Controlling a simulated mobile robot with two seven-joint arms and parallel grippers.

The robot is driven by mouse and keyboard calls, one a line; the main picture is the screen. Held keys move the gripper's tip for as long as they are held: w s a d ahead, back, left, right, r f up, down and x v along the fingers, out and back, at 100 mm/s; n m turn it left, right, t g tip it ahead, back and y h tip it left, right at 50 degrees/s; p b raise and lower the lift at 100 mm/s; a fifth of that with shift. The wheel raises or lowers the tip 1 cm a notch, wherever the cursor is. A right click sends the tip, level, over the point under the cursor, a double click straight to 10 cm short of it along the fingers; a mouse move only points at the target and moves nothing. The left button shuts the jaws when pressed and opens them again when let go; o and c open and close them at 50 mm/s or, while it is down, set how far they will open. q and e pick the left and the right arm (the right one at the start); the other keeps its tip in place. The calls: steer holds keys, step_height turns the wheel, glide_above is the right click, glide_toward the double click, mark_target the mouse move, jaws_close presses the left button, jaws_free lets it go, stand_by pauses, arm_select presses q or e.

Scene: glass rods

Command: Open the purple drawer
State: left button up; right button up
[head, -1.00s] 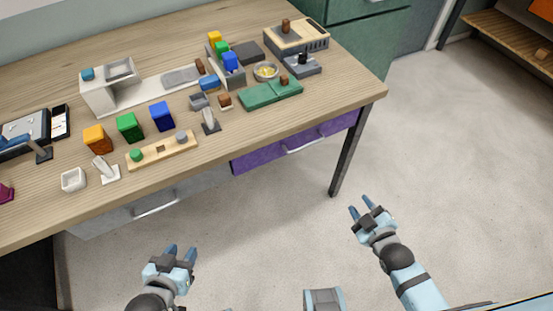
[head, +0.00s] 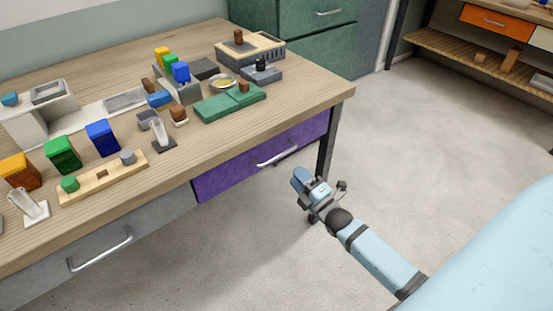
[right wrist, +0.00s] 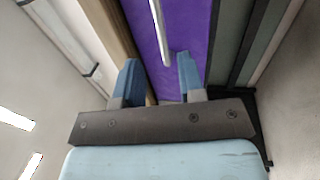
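The purple drawer (head: 263,158) is under the right part of the wooden table and looks shut. Its silver bar handle (head: 275,154) runs along its front. My right gripper (head: 301,180) is just in front of the drawer, to the lower right of the handle. In the right wrist view its two blue fingers (right wrist: 157,75) are apart and empty. The purple front (right wrist: 172,50) and the handle (right wrist: 160,38) show beyond them, with the handle's end between the fingertips in the picture. I cannot tell if they touch. My left gripper is out of view.
A grey drawer (head: 110,245) with a silver handle is to the left of the purple one. A dark table leg (head: 326,145) stands right beside my right gripper. The floor in front is clear.

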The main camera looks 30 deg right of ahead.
mark_target(279, 157)
steer(key=b+x, duration=0.1)
steer(key=x, duration=0.8)
steer(key=shift+w+a, duration=0.1)
jaws_close()
